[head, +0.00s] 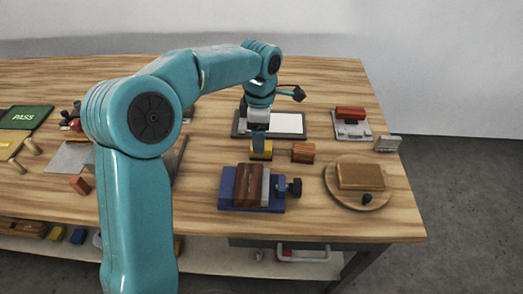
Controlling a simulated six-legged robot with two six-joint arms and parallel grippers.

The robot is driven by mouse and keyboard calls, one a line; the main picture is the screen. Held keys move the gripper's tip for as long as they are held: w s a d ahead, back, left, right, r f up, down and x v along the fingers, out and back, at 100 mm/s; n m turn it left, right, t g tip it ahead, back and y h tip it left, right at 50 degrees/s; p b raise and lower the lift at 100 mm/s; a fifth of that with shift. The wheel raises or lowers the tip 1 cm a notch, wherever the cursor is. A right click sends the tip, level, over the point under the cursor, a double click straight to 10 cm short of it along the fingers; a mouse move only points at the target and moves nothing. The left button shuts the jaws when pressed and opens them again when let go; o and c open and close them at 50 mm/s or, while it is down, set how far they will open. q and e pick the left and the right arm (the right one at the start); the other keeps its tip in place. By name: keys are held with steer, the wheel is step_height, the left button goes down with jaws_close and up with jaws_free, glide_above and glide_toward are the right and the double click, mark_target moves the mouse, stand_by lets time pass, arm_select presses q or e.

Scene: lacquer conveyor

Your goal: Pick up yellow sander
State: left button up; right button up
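The yellow sander (266,153) is a small yellow block on the wooden table, just behind the blue vise and in front of the dark-framed white pad. My teal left arm comes in from the lower left and bends down over it. My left gripper (259,143) points down at the sander, with its fingertips over or against the block. The fingers hide part of the sander's top and middle. I cannot tell whether they are closed on it. My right gripper is out of view.
A blue vise (228,188) holding brown wood stands close in front. A reddish-brown block (303,152) sits just right of the sander. A round board (343,198) with a wooden block is at the right. The dark-framed white pad (287,123) lies behind. My arm hides part of the left table.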

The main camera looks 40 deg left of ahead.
arm_select(q)
steer(key=f, duration=0.4)
steer(key=shift+s, duration=0.25)
steer(key=shift+a+f, duration=0.1)
steer(key=shift+f, duration=0.4)
steer(key=shift+r, duration=0.1)
steer(key=c, duration=1.1)
step_height(320, 180, up, 20)
steer(key=p, duration=0.3)
